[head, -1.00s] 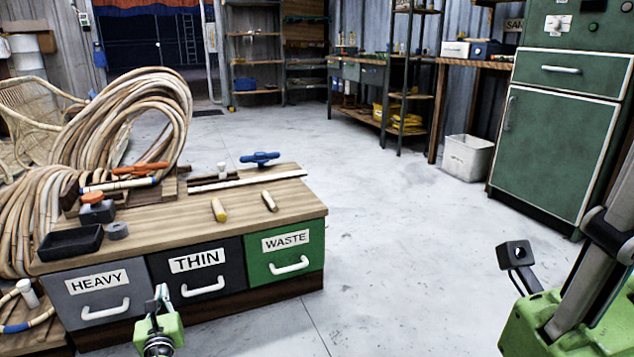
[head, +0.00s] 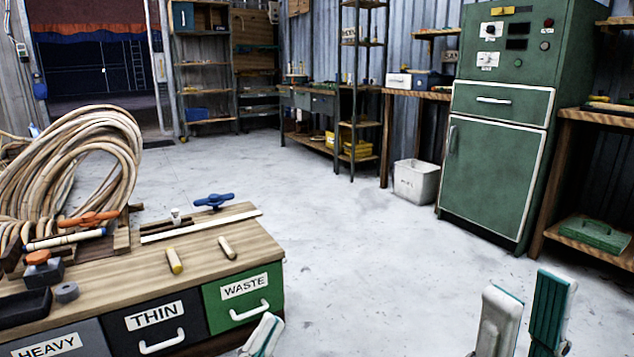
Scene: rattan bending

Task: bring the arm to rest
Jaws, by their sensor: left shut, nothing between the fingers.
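My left gripper (head: 262,335) shows at the bottom edge, in front of the drawer marked WASTE (head: 243,296). It is shut and empty, with only its white and teal tips in view. My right gripper (head: 526,285) rises at the bottom right over the floor. Its two fingers stand apart with nothing between them. The rest of both arms is out of view.
The wooden bench (head: 200,258) at left bears a coil of rattan (head: 75,165), a blue-handled clamp (head: 214,200) and small tools. A green cabinet (head: 490,180) and a white bin (head: 415,181) stand behind. The middle floor (head: 345,255) is clear.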

